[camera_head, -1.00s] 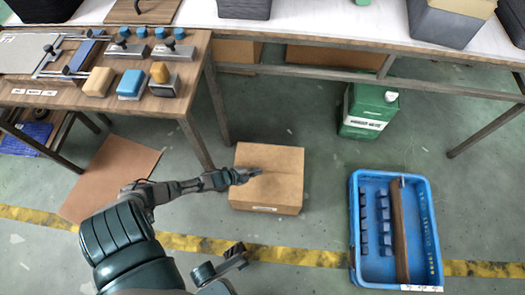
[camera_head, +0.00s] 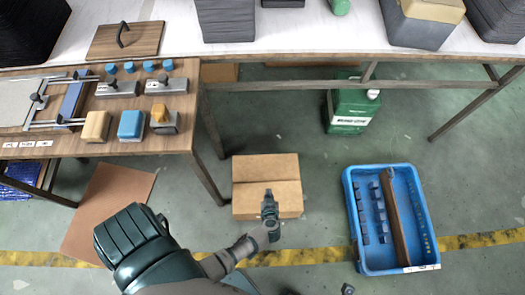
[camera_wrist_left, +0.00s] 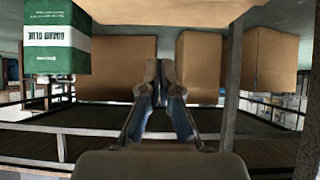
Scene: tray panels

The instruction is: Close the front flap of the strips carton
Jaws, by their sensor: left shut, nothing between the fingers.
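The cardboard carton (camera_head: 250,168) stands on the floor near the middle of the head view. Its top shows a seam running across from left to right. The panel in front of the seam looks nearly flat, but I cannot tell its exact angle. My left gripper (camera_head: 269,194) is shut and empty. It overlaps the front half of the carton and hides part of it; I cannot tell if it touches. In the left wrist view, the shut fingers (camera_wrist_left: 165,70) show with nothing between them. My right gripper does not show clearly in any view.
A blue tray (camera_head: 352,215) with dark blocks and a brown bar stands right of the carton. A green container (camera_head: 349,112) stands under the back table (camera_head: 290,44). A wooden table (camera_head: 172,135) is at the left, with a brown sheet (camera_head: 107,205) below.

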